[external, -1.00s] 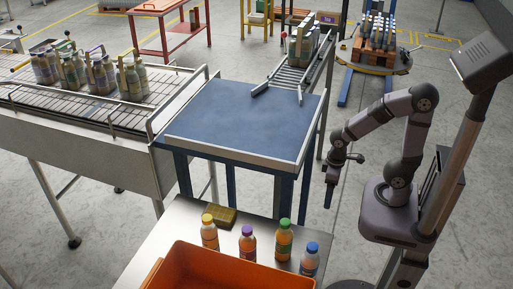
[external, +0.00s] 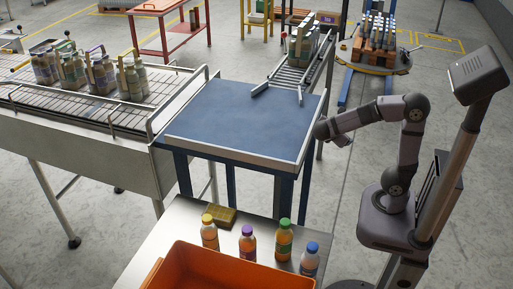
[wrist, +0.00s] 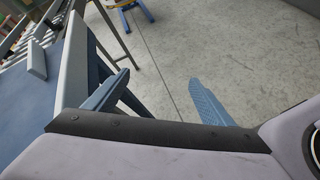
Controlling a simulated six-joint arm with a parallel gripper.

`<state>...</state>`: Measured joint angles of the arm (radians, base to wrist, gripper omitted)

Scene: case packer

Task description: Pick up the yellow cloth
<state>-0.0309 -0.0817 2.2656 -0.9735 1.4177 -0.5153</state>
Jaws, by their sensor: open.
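The yellow cloth (external: 222,216) lies as a flat, folded block on the grey metal table behind the bottles, in the external view. It does not show in the wrist view. My gripper (wrist: 161,77) shows two blue fingers spread apart in the wrist view, with only floor between them. It is open and empty. In the external view my wrist is beside the right edge of the blue table, well up and to the right of the cloth. The fingers are not clear there.
Several capped bottles (external: 247,243) stand between the cloth and an orange crate (external: 200,262). The blue table (external: 240,120) has a clear top with a raised pale front edge. A roller conveyor (external: 295,78) leads off its back. Bottle packs stand on the left conveyor (external: 60,100).

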